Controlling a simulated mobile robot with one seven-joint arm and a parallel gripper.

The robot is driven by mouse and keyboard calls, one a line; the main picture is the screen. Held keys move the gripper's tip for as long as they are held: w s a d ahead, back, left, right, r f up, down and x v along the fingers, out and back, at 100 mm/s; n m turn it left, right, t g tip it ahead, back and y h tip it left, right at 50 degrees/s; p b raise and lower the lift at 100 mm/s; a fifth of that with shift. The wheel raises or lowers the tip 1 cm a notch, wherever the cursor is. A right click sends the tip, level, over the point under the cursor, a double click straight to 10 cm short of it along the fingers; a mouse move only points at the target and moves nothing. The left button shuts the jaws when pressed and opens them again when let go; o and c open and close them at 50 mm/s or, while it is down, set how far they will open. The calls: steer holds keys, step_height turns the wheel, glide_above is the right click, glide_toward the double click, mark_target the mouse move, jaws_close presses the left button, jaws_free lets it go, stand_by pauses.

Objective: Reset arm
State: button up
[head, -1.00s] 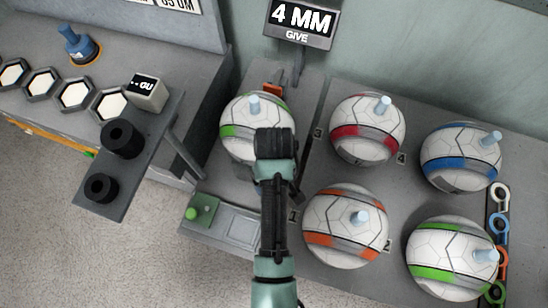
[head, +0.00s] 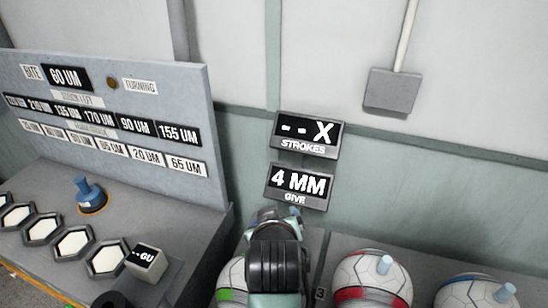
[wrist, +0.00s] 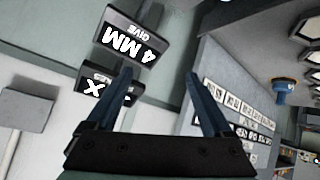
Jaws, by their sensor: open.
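My gripper (wrist: 160,98) is open and empty in the wrist view, its two blue fingers apart with the wall and signs behind them. In the head view my arm rises from the bottom middle, and its dark joint hides most of the gripper. The arm stands in front of a white ball with green patches (head: 232,275), which is partly hidden. The "4 MM GIVE" sign (head: 299,186) is just above the arm, with the "--X STROKES" sign (head: 308,134) over it. Both also show upside down in the wrist view.
A red-patched ball (head: 372,282) and a blue-patched ball (head: 478,292) sit to the right. At left are a panel of readouts (head: 110,120), a blue knob (head: 90,192), hexagonal pads (head: 73,243) and a "GU" block (head: 146,262). A grey wall box (head: 391,92) hangs upper right.

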step_height(320, 180, up, 27)
steer(key=m+t, duration=0.2)
steer(key=t, duration=0.7)
steer(key=s+r+t, duration=0.4)
steer(key=s+r, duration=0.3)
steer(key=r, duration=0.4)
steer(key=s+r+m+t, duration=0.1)
steer(key=s+r+t, duration=0.3)
steer(key=s+r, duration=0.3)
step_height(320, 180, up, 4)
steer(key=shift+s+f+m, duration=0.15)
steer(key=shift+s+m, duration=0.1)
steer(key=shift+m, duration=0.05)
